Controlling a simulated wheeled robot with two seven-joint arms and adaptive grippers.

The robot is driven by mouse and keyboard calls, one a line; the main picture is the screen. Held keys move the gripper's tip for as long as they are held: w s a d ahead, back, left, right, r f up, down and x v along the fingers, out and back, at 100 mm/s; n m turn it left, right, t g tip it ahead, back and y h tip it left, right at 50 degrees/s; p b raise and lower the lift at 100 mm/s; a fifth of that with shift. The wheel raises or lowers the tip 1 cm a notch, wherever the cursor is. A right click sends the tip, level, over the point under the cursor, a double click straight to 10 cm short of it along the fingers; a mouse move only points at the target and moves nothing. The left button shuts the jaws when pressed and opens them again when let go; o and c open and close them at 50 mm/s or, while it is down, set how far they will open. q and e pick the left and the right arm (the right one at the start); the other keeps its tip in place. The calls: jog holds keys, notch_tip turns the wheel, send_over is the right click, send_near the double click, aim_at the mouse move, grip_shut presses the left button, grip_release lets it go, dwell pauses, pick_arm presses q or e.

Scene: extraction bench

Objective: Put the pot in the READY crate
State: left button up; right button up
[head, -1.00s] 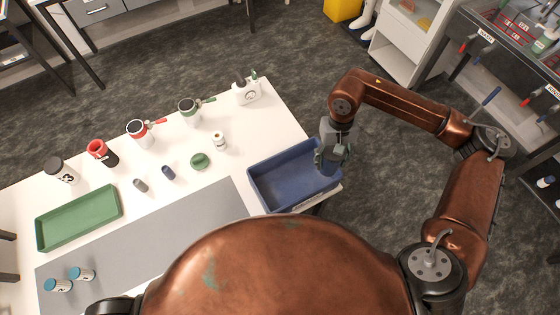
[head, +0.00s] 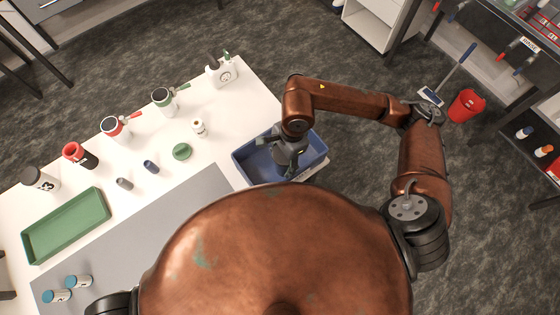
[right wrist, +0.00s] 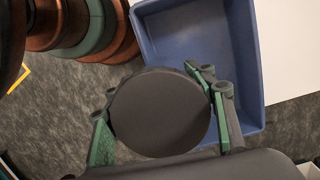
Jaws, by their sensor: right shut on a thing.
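My right gripper (head: 291,168) is shut on the pot, a dark round piece (right wrist: 160,112) that shows between its green-and-grey fingers (right wrist: 162,116) in the right wrist view. In the head view the pot is hidden by the gripper and arm. I cannot tell how high the pot is above the crate floor. The crate's label is not readable. My left gripper is not in view.
A grey mat (head: 140,235) lies in front. A red bucket (head: 467,106) stands at the right.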

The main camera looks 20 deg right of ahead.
jog(key=s+a+m+t, duration=0.1)
jog(key=s+a+m, duration=0.35)
jog(key=m, duration=0.35)
jog(key=shift+w+d+f+p, duration=0.15)
jog(key=shift+w+d+f, duration=0.75)
jog(key=shift+w+f, duration=1.3)
jog(key=shift+w+d+f+p, duration=0.15)
jog(key=shift+w+d+f, duration=0.75)
jog(key=shift+w+f, duration=1.3)
jog(key=shift+w+d+f+p, duration=0.15)
jog(key=shift+w+d+f, duration=0.75)
jog(key=shift+w+f, duration=1.3)
jog(key=shift+w, duration=0.1)
jog(key=o, duration=1.3)
jog(key=shift+r, duration=0.1)
